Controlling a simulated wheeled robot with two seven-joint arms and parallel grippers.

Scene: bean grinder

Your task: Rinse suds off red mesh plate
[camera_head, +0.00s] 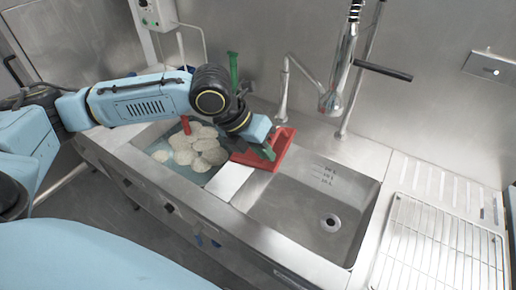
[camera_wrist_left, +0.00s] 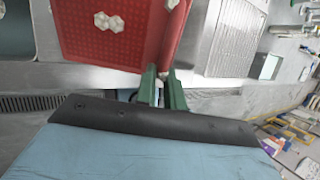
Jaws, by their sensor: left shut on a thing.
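The red mesh plate (camera_head: 283,146) is held tilted above the divider between the two basins, partly hidden by my left gripper. In the left wrist view the red mesh plate (camera_wrist_left: 95,45) fills the upper part, with white suds clumps (camera_wrist_left: 110,22) on its face. My left gripper (camera_head: 265,152) has its green fingers (camera_wrist_left: 162,85) shut on the plate's edge. The spray head (camera_head: 331,102) hangs over the back of the right basin. The right basin (camera_head: 290,205) is empty with a drain. My right gripper is not in view.
The left basin (camera_head: 150,140) holds water with several pale foam clumps (camera_head: 200,150). A thin faucet (camera_head: 283,90) stands behind the divider. A black lever (camera_head: 383,70) sticks out beside the sprayer. A wire rack (camera_head: 440,245) lies on the right drainboard.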

